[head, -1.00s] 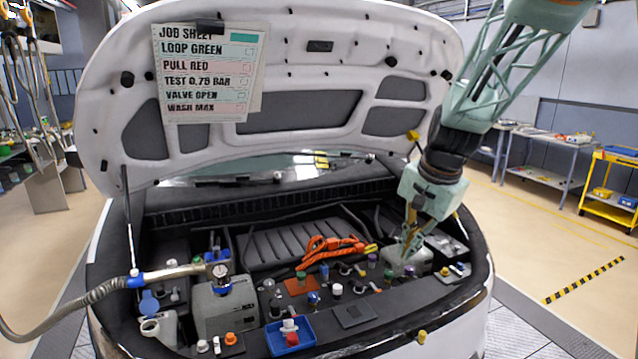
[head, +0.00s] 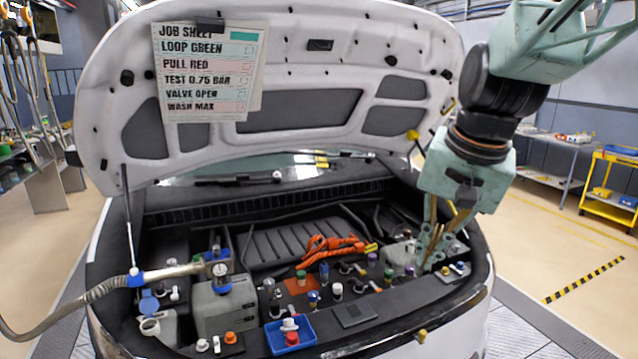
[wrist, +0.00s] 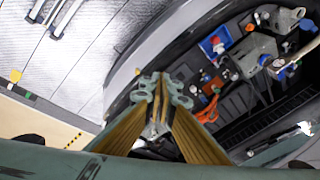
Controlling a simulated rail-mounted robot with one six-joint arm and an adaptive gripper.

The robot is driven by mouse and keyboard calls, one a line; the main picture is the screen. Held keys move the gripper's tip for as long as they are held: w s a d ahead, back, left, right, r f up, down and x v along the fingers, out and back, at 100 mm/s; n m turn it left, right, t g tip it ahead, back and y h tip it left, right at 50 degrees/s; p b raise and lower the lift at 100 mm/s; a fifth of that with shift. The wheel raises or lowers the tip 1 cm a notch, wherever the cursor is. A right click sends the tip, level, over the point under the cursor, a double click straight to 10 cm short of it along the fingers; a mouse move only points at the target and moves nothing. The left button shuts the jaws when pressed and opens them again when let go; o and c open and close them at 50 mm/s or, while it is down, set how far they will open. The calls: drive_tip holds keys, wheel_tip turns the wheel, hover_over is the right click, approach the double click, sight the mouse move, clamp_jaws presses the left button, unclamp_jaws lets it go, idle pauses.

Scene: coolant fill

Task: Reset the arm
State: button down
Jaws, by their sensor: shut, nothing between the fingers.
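My gripper (head: 432,258) hangs from the arm over the right side of the open engine bay (head: 390,312) in the head view. Its brass-coloured fingers point down and are shut with nothing between them. In the wrist view the gripper (wrist: 158,100) shows its fingers converging at the tips, with part of the bay beyond. The fingertips are close to the small fittings at the bay's right end. I cannot tell whether they touch anything.
The raised hood (head: 300,75) with a job sheet (head: 208,75) stands behind the bay, close to my arm. A hose (head: 70,315) enters at left. A blue tray (head: 290,335) and orange cable (head: 330,250) lie in the bay. A yellow cart (head: 608,190) stands at right; the floor between is clear.

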drive_tip(key=s+r+n, duration=0.1)
drive_tip(key=s+n, duration=0.4)
drive_tip(key=s, duration=2.3)
drive_tip(key=shift+s+d+r+n+t+h+b, duration=0.2)
drive_tip(key=shift+n+t+h+b, duration=0.1)
drive_tip(key=shift+n+h, duration=0.1)
drive_tip(key=shift+w, duration=0.1)
idle(0.8)
